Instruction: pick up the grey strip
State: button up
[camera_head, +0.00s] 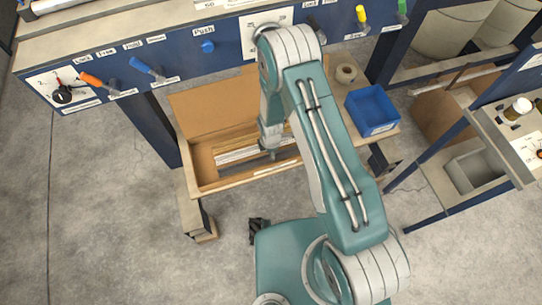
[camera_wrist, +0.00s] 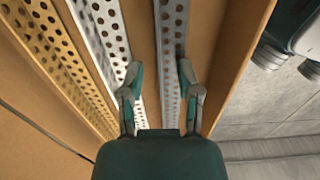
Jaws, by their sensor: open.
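In the wrist view, the grey strip (camera_wrist: 172,50) is a long perforated bar in the brown box, the rightmost of the strips. My gripper (camera_wrist: 160,78) is open, with one finger on each side of the grey strip's line. The right finger is closer to it than the left. I cannot tell how far the fingertips are above it. A lighter silver perforated strip (camera_wrist: 105,38) lies to its left, and gold perforated strips (camera_wrist: 48,50) lie further left. In the head view, my gripper (camera_head: 271,153) points down into the box, and my arm hides part of it.
The box (camera_head: 190,150) has low walls; its right wall (camera_wrist: 240,45) runs close beside the grey strip. A blue bin (camera_head: 371,109) and a tape roll (camera_head: 346,73) stand to the right on the bench. A panel with coloured handles (camera_head: 148,68) runs behind.

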jog(key=shift+f, duration=0.4)
grip_shut()
